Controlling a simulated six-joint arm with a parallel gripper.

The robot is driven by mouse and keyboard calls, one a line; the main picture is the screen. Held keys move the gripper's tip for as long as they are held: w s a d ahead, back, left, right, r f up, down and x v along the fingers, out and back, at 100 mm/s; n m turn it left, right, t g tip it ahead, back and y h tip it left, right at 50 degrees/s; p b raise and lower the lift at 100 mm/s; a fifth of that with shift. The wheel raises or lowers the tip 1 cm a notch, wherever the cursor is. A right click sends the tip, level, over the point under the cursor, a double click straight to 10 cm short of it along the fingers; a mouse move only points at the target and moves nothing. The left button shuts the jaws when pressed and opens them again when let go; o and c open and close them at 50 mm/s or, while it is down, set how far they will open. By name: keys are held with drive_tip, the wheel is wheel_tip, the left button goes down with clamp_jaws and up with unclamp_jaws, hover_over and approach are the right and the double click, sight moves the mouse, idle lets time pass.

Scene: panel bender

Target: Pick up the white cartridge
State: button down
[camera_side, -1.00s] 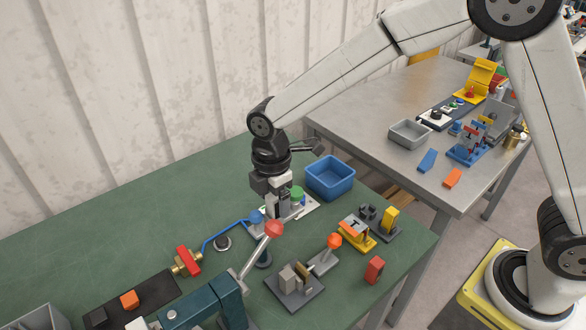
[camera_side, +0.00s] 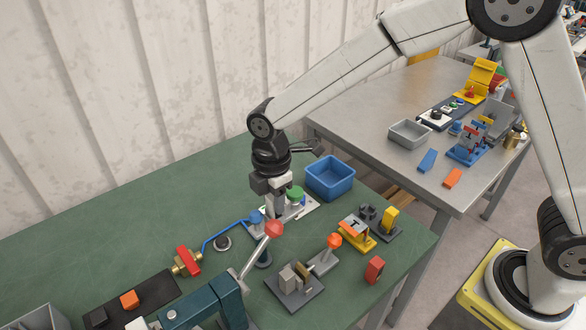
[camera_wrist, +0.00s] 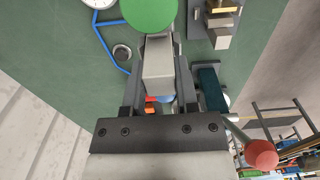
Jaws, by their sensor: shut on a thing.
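The white cartridge (camera_wrist: 158,70) is a pale block between the two fingers of my gripper (camera_wrist: 159,85) in the wrist view. The fingers are shut on its sides. In the side view my gripper (camera_side: 275,208) points down at the green table, beside a green round knob on a white plate. The cartridge is hard to tell apart from the fingers there, and I cannot tell whether its lower end touches anything.
The green knob (camera_side: 295,193) stands close to the right of my gripper. A blue bin (camera_side: 330,176) is behind it to the right. A red-knobbed lever (camera_side: 274,229) rises in front. A yellow fixture (camera_side: 356,236) stands to the right. The table's left rear is clear.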

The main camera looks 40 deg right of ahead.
drive_tip(key=shift+r, duration=0.15)
drive_tip(key=shift+r, duration=0.5)
wheel_tip(320, 180, up, 2)
drive_tip(key=s+d+r, duration=0.2)
drive_tip(key=s+r, duration=0.3)
drive_tip(key=s, duration=0.1)
drive_tip(key=s+d+r, duration=0.2)
drive_tip(key=s+r, duration=0.2)
drive_tip(key=s, duration=0.3)
drive_tip(key=shift+s+d+r, duration=0.15)
drive_tip(key=shift+d+r, duration=0.15)
drive_tip(key=shift+r, duration=0.05)
